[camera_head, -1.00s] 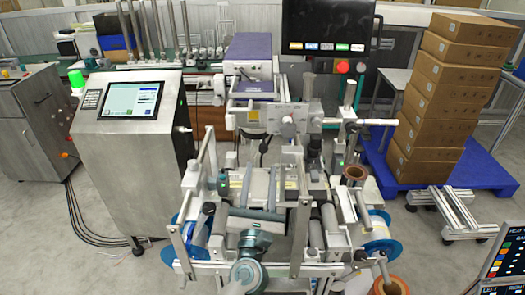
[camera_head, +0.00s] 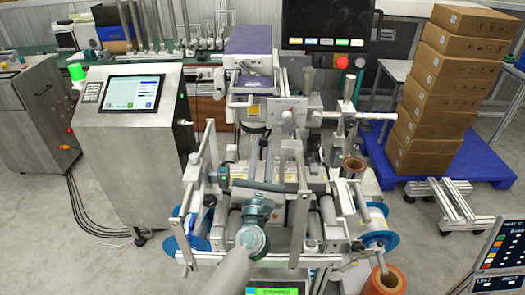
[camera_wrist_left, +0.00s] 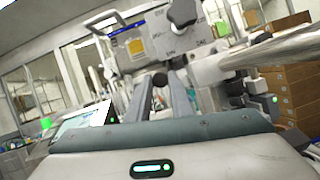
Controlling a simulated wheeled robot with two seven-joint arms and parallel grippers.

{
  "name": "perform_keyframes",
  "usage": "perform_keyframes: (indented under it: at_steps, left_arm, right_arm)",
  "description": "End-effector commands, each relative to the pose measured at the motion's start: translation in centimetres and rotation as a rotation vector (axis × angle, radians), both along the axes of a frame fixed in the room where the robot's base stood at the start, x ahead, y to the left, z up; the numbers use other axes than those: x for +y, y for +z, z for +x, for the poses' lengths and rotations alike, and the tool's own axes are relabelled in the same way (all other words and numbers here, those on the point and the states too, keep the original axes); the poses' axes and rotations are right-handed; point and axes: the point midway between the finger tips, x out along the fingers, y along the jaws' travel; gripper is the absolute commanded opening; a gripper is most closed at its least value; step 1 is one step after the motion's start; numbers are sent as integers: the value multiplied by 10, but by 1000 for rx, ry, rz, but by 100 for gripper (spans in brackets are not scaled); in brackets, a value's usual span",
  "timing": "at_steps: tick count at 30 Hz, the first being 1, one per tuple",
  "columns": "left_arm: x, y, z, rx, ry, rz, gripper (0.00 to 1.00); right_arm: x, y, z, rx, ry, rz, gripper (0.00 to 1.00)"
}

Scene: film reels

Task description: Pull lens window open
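My left gripper (camera_head: 262,148) reaches forward over the middle of the labelling machine (camera_head: 300,172), its arm coming in from the bottom. In the left wrist view its two grey fingers (camera_wrist_left: 160,76) stand apart with a gap between them. A small dark round part shows between the fingertips; I cannot tell whether they touch it. Beyond the fingers is a grey machine head (camera_wrist_left: 135,48) with a yellow label and a black knob (camera_wrist_left: 183,12). It also shows in the head view (camera_head: 270,108). I cannot clearly make out the lens window. My right gripper is not in view.
A steel cabinet with a screen (camera_head: 132,94) stands left of the machine. Metal posts and rollers (camera_head: 328,215) crowd both sides of the left gripper. Brown boxes (camera_head: 440,95) are stacked on a blue pallet (camera_head: 485,165) at the right. Open floor lies at the lower left.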

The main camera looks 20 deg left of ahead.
Motion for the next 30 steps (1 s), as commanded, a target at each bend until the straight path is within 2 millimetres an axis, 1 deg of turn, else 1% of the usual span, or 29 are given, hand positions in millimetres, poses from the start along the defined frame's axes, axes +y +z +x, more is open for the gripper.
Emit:
perform_keyframes:
  at_steps: [5, 8, 11, 17, 24, 27, 30]
  left_arm:
    - [-1, 0, -2, 1, 0, -1, 0]
    - [-4, -1, -10, 1, -1, -2, 0]
    - [-9, -1, -26, 2, -3, -3, 0]
    - [-21, -3, -69, 3, -3, -1, 0]
    - [-36, -4, -120, 2, -3, -1, 0]
    - [-39, -3, -134, 2, -3, -1, 0]
    - [-41, -1, -140, 2, -2, 0, 0]
  right_arm:
    - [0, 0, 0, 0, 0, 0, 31]
    - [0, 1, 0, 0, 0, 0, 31]
    - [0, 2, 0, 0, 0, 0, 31]
    - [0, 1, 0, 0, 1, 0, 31]
    - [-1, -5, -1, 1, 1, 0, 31]
    - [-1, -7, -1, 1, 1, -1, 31]
    - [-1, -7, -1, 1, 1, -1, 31]
